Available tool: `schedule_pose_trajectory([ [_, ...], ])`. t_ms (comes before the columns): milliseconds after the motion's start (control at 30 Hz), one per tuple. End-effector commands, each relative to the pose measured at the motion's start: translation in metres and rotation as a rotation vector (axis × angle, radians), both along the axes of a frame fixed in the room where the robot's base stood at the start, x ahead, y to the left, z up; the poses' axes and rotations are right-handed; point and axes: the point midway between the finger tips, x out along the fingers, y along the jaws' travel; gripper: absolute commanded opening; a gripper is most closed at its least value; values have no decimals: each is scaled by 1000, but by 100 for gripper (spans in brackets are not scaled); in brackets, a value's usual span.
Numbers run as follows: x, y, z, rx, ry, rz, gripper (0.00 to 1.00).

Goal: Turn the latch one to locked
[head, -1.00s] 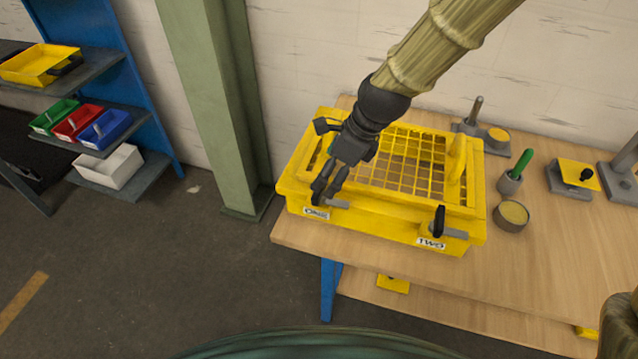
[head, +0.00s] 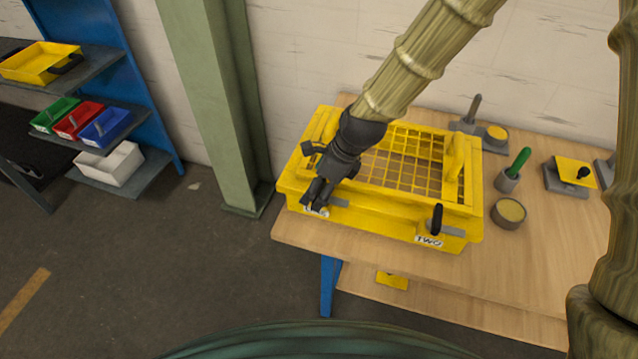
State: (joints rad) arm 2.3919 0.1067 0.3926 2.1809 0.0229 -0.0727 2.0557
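The yellow guard box (head: 385,226) with a grid lid stands on the wooden table. Latch one is at its front left corner; its grey bar (head: 338,202) shows, while its handle is hidden by my gripper. The label for one (head: 318,211) is partly covered. My gripper (head: 314,200) points down at latch one, with its fingers around or right beside the handle; I cannot tell whether they are closed on it. Latch two (head: 437,220) has an upright black handle and a grey bar at the front right, above the label TWO (head: 429,241).
A green pillar (head: 215,100) and a shelf with bins (head: 105,130) are at left.

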Motion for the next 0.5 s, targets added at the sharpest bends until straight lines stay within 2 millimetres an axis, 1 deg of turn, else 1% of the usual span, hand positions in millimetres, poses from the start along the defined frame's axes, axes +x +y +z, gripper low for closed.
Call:
schedule_pose_trajectory([
  [67, 0, 0, 0, 0, 0, 0, 89],
  [100, 0, 0, 0, 0, 0, 0, 87],
  [167, 0, 0, 0, 0, 0, 0, 77],
  [200, 0, 0, 0, 0, 0, 0, 69],
  [333, 0, 0, 0, 0, 0, 0, 46],
  [367, 0, 0, 0, 0, 0, 0, 44],
  [500, 0, 0, 0, 0, 1, 1, 44],
])
